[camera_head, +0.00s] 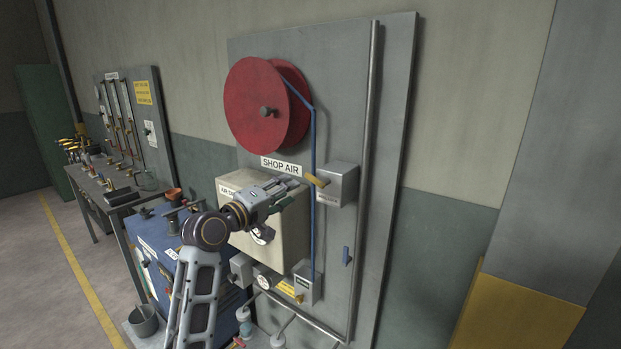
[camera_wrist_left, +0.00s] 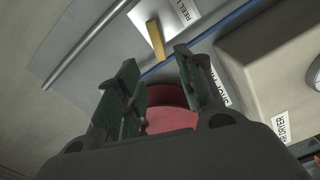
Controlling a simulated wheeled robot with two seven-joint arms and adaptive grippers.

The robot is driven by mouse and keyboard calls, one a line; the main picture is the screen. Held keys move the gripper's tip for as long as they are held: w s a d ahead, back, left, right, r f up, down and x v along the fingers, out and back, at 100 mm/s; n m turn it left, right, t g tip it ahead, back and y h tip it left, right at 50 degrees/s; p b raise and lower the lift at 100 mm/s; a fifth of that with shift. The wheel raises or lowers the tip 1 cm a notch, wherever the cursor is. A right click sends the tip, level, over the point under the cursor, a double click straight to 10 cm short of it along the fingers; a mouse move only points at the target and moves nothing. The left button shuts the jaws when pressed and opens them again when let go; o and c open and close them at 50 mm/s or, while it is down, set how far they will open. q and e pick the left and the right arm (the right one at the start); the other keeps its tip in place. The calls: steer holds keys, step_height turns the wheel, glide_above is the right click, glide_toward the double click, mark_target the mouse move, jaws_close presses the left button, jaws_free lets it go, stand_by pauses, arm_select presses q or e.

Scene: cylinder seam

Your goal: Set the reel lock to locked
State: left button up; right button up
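The reel lock is a grey box (camera_head: 340,185) on the grey panel, right of the SHOP AIR sign, with a yellow lever (camera_head: 317,181) sticking out to the left. In the left wrist view the box (camera_wrist_left: 187,14) carries a label starting "REEL L", and the yellow lever (camera_wrist_left: 156,40) shows just beyond the fingertips. My left gripper (camera_head: 298,190) is in front of the cream box, a little left of the lever. Its two fingers (camera_wrist_left: 157,62) stand apart with nothing between them, and no contact with the lever shows. My right gripper is not in view.
A red hose reel (camera_head: 262,105) is above, and its blue hose (camera_head: 313,140) runs down past the lever. The cream air dryer box (camera_head: 285,245) is below my left gripper. A vertical pipe (camera_head: 366,140) runs right of the reel lock. A blue cabinet (camera_head: 165,235) stands left.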

mark_target(309, 179)
arm_select(q)
steer(key=shift+p+x, duration=0.65)
steer(key=shift+x, duration=4.45)
steer(key=shift+w+d+p, duration=0.35)
steer(key=shift+w+d, duration=0.05)
steer(key=shift+w, duration=0.05)
jaws_close()
